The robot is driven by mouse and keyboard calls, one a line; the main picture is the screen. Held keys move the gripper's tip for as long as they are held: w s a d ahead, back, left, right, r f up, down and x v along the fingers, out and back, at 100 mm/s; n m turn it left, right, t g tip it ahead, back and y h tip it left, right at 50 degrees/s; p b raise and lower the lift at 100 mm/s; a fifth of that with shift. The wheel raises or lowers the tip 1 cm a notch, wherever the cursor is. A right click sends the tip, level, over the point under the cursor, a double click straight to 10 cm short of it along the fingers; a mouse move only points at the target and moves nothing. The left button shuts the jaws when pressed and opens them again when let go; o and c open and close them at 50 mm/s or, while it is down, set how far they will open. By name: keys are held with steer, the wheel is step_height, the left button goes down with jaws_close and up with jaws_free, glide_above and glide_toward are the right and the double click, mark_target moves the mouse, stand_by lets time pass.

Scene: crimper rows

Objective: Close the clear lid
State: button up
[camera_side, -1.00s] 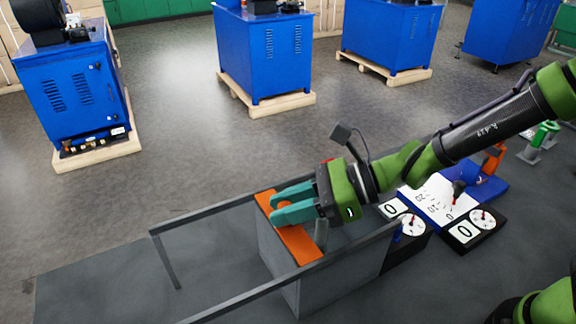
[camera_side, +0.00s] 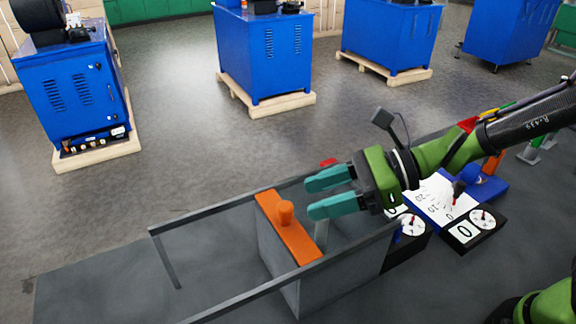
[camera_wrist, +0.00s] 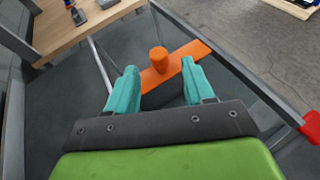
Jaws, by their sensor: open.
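An orange bar (camera_side: 296,240) with an upright orange knob (camera_side: 286,211) lies across the top of a grey, box-like body (camera_side: 310,284) between two grey rails. I take this body to be the clear lid, though its clear panel is hard to make out. My gripper (camera_side: 321,195) has teal fingers, spread apart and empty. It is to the right of the knob and apart from it. In the wrist view the orange knob (camera_wrist: 158,59) and bar (camera_wrist: 190,55) show beyond and between the open fingertips (camera_wrist: 159,68). The gripper hides part of the body's right side.
The near grey rail (camera_side: 290,276) and far rail (camera_side: 205,213) flank the orange bar. Dials (camera_side: 480,222) and a white marked panel (camera_side: 436,200) are at the right. A red piece (camera_side: 328,163) is at the far rail.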

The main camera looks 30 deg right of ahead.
steer(key=v, duration=1.1)
steer(key=n, duration=0.1)
steer(key=s+f+n, duration=0.1)
steer(key=f+n+g+h, duration=0.1)
steer(key=n, duration=0.1)
steer(key=shift+s+d, duration=0.15)
steer(key=shift+d, duration=0.1)
steer(key=s+d+r+n+t+h, duration=0.1)
steer(key=s+d+n+t+h, duration=0.1)
steer(key=d+n+h, duration=0.7)
steer(key=s+d+n, duration=0.1)
steer(key=d+n, duration=0.2)
steer(key=n, duration=0.3)
steer(key=shift+r+n, duration=0.3)
steer(key=shift+r, duration=0.05)
